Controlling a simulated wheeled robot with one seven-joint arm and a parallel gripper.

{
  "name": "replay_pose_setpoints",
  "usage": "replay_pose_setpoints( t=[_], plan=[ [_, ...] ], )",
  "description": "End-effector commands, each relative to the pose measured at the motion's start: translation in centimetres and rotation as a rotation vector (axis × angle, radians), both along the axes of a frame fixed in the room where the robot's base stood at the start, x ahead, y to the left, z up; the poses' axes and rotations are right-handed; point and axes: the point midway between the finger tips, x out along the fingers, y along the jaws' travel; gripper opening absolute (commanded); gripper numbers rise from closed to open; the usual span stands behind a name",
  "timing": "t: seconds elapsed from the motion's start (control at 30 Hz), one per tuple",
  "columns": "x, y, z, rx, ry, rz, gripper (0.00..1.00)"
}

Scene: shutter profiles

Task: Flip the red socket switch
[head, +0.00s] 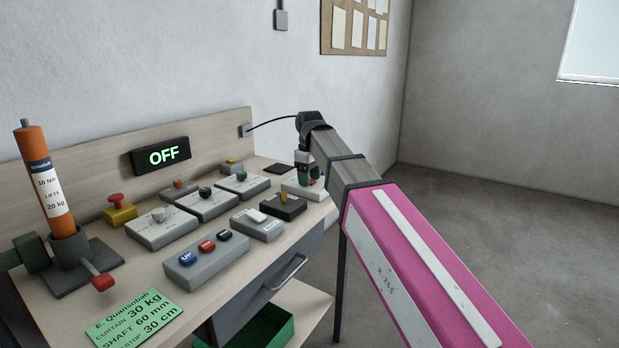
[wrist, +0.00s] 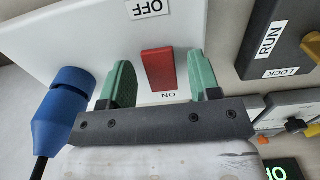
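The red socket switch (wrist: 159,70) is a rocker on a white socket box (wrist: 60,30) in the wrist view. The ON label is near the gripper side and the OFF label on the far side. A blue plug (wrist: 66,105) with a black cable sits at the box's left. My gripper (wrist: 167,61) is open, with one green finger on each side of the switch and nothing visibly held between them. Contact with the switch cannot be told. In the head view the white box (head: 297,187) is at the bench's right end, and the gripper largely hides the switch.
A lit display (head: 161,156) reads OFF. Several grey control boxes and a black box with a yellow knob (head: 284,197) stand left of the socket. An orange cylinder (head: 44,180) stands at far left. A black cable runs from the bench's backboard toward my wrist.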

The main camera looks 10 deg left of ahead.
Motion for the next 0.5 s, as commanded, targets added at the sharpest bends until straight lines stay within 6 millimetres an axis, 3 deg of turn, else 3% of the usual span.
replay_pose_setpoints(
  t=[0.03, 0.13, 0.5],
  plan=[
    [0.00, 0.00, 0.01, 0.000, 0.000, 0.000, 0.41],
    [0.00, 0.00, 0.02, 0.000, 0.000, 0.000, 0.09],
    [0.24, 0.39, 0.10, -0.097, 0.041, 0.002, 0.08]
  ],
)
